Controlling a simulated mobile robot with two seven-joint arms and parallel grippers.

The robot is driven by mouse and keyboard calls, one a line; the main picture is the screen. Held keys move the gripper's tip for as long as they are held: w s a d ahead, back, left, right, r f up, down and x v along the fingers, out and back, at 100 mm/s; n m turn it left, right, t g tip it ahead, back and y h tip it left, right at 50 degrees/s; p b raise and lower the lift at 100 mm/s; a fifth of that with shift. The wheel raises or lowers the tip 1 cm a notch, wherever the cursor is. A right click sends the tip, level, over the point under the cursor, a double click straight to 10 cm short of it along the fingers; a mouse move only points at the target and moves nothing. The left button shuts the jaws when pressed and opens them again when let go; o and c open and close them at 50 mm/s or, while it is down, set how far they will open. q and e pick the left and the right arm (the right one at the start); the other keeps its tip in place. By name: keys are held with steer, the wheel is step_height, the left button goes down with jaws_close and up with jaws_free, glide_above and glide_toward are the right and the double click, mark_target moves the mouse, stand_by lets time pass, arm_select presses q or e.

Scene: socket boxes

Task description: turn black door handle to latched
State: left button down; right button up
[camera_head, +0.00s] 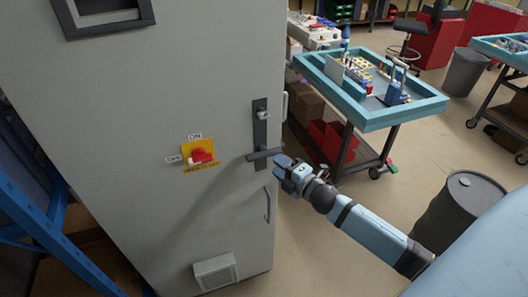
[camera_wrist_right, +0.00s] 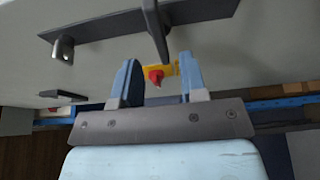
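The black door handle (camera_head: 264,153) is a lever on a dark vertical plate (camera_head: 260,122) on the grey cabinet door. My left gripper is not in view.
A red rotary switch on a yellow plate (camera_head: 201,155) is left of the lever. A grey pull handle (camera_head: 267,205) is below it. A blue-framed cart (camera_head: 372,112) stands behind on the right, and a dark barrel (camera_head: 455,212) stands on the floor at right.

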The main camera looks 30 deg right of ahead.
mark_target(267, 157)
steer(key=w, duration=0.4)
steer(key=w+a+p, duration=0.1)
steer(key=w, duration=0.1)
steer(key=shift+w, duration=0.35)
jaws_close()
